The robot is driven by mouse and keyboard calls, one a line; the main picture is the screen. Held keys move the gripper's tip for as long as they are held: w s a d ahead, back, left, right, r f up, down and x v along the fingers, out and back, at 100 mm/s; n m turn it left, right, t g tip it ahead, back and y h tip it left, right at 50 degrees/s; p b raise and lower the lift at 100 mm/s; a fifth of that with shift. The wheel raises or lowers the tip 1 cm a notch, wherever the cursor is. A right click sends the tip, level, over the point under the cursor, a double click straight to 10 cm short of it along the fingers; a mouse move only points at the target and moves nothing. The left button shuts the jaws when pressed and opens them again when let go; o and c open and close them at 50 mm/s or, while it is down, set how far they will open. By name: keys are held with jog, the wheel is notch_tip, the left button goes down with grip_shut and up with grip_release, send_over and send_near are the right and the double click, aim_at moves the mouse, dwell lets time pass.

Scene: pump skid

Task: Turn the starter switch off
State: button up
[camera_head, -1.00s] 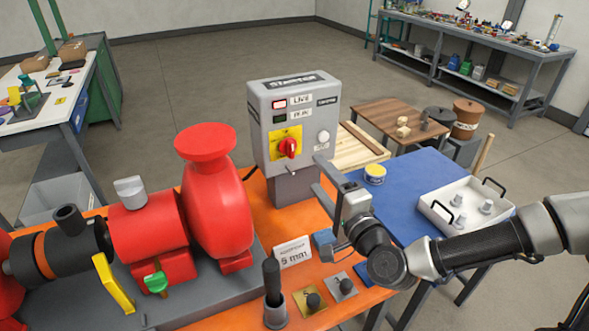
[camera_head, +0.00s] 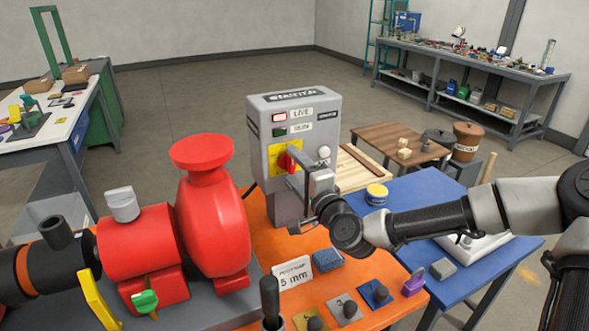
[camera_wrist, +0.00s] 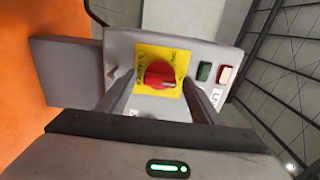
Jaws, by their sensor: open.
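The grey starter box (camera_head: 265,131) stands on the orange bench top, right of the red pump. Its red rotary switch (camera_head: 284,161) sits on a yellow plate on the front face, partly hidden by my gripper in the head view. In the wrist view the red switch (camera_wrist: 160,74) is on its yellow plate (camera_wrist: 171,54), between my fingers. My gripper (camera_wrist: 161,92) is open, its fingers on either side of the switch and apart from it in the picture. I cannot tell whether the fingertips reach as deep as the knob.
The red pump (camera_head: 212,215) stands left of the box. A label card (camera_head: 291,273), a blue block (camera_head: 328,259) and several tagged knobs lie in front. A blue table (camera_head: 430,200) with a yellow tin (camera_head: 377,194) is on the right.

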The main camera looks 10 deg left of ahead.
jog(key=shift+c, duration=0.2)
jog(key=c, duration=1)
jog(key=shift+n, duration=0.3)
jog(key=n+b, duration=0.2)
jog(key=n, duration=0.2)
jog(key=shift+f+n+b, duration=0.1)
jog(key=shift+n+b, duration=0.2)
jog(key=shift+b, duration=0.1)
jog(key=n+b, duration=0.3)
jog(key=n, duration=0.1)
jog(key=shift+n, duration=0.3)
jog(key=n+b, duration=0.5)
jog(key=shift+f, duration=0.1)
jog(key=shift+n+b, duration=1.5)
jog(key=shift+r, duration=0.2)
